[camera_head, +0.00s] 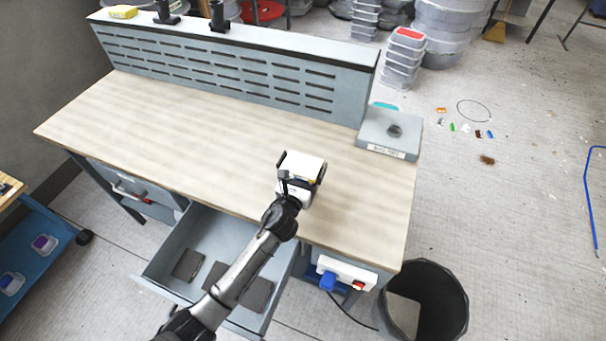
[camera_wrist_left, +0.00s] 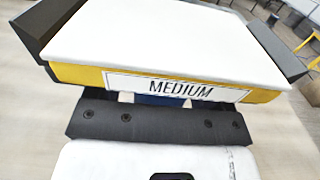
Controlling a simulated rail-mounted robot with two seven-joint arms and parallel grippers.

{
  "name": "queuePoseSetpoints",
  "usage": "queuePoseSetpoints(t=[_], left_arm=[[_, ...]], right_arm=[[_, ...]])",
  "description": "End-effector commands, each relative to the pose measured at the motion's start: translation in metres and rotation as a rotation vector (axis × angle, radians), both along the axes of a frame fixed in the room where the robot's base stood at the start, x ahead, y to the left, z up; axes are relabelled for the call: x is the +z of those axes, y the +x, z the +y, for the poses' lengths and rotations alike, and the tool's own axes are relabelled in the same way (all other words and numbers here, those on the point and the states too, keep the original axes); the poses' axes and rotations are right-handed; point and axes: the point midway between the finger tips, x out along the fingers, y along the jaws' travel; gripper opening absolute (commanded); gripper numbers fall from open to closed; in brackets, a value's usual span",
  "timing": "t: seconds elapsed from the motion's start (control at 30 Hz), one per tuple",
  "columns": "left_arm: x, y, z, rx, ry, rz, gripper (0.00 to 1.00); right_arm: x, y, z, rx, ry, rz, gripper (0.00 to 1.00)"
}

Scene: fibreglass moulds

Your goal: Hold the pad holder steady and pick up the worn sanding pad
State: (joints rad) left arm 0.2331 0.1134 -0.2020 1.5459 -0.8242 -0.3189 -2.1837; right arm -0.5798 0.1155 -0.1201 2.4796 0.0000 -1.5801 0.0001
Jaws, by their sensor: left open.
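A white-topped block with a yellow edge (camera_head: 304,163) is at the middle-right of the bench. In the left wrist view the block (camera_wrist_left: 165,45) fills the top and carries a "MEDIUM" label; it may be the pad holder. My left gripper (camera_head: 301,169) is open, with one dark finger on each side of the block. I cannot tell whether the fingers touch it. Several dark flat pads, possibly sanding pads, lie in the open drawer, one (camera_head: 187,264) at its left; my arm covers part of them. I cannot tell which is worn. My right gripper is not in view.
The open drawer (camera_head: 160,277) sticks out from the bench front. A grey box with a dark knob (camera_head: 388,133) sits at the bench's right end. A black bin (camera_head: 455,302) stands at the lower right. The bench's left half (camera_head: 150,120) is clear.

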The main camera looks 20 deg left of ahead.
Motion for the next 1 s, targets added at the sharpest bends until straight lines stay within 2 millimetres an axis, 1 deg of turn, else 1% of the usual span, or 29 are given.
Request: queuePoseSetpoints(t=[0.07, 0.1, 0.7, 1.0], left_arm=[[0.0001, -0.0001, 0.0, 0.0, 0.0, 0.0, 0.74], [0.0, -0.0001, 0.0, 0.0, 0.0, 0.0, 0.72], [0.0, -0.0003, 0.0, 0.0, 0.0, 0.0, 0.14], [0.0, -0.0003, 0.0, 0.0, 0.0, 0.0, 0.14]], right_arm=[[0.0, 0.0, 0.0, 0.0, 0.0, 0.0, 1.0], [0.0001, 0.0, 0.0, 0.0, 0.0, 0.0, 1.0], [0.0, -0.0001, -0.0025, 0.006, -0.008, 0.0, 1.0], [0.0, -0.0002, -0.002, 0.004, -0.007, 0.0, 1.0]])
